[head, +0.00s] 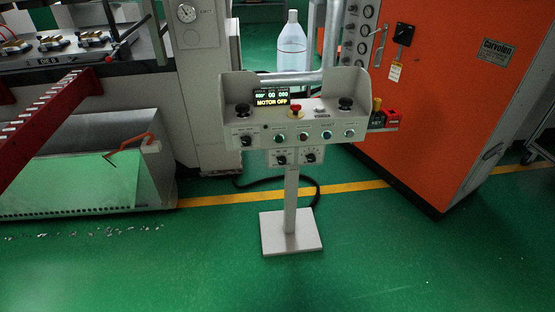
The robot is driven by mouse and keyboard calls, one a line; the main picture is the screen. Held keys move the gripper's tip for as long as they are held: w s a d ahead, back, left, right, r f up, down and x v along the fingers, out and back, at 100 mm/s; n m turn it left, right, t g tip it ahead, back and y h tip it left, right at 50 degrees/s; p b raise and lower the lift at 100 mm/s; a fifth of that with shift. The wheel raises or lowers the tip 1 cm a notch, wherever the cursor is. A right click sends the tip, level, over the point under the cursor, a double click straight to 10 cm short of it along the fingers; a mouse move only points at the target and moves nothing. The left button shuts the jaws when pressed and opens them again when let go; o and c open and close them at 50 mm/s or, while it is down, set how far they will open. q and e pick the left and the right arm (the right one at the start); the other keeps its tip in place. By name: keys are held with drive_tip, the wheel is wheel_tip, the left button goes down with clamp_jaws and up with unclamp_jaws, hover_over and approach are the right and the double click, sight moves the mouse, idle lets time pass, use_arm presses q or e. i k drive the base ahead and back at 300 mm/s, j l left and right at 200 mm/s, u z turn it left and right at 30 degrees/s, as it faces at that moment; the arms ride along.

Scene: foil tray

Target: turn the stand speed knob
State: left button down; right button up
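A light grey control stand (290,215) stands upright on a square base plate in the middle of the head view. Its console has a small display (271,97) reading "MOTOR OFF" and a red emergency button (295,111). One black knob (246,141) is at the left of the front face. Two more black knobs, a left one (281,159) and a right one (310,157), are on a small box below. The knob labels are too small to read, so I cannot tell which is the stand speed knob. Neither gripper shows.
An orange cabinet (440,110) stands to the right, close behind the stand. A grey machine (80,160) with a red sloping rail (45,125) fills the left. A clear bottle (291,45) is behind the console. The green floor (200,265) in front is clear.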

sight(282, 161)
drive_tip(key=i+j+z, duration=0.1)
drive_tip(key=j, duration=0.3)
drive_tip(key=i+j, duration=0.2)
drive_tip(key=j, duration=0.2)
drive_tip(key=i+j+z, duration=0.15)
drive_tip(key=j, duration=0.25)
drive_tip(key=i+j+z, duration=0.1)
drive_tip(key=j, duration=0.3)
drive_tip(key=i+j, duration=0.15)
drive_tip(key=j, duration=0.3)
drive_tip(key=z, duration=0.05)
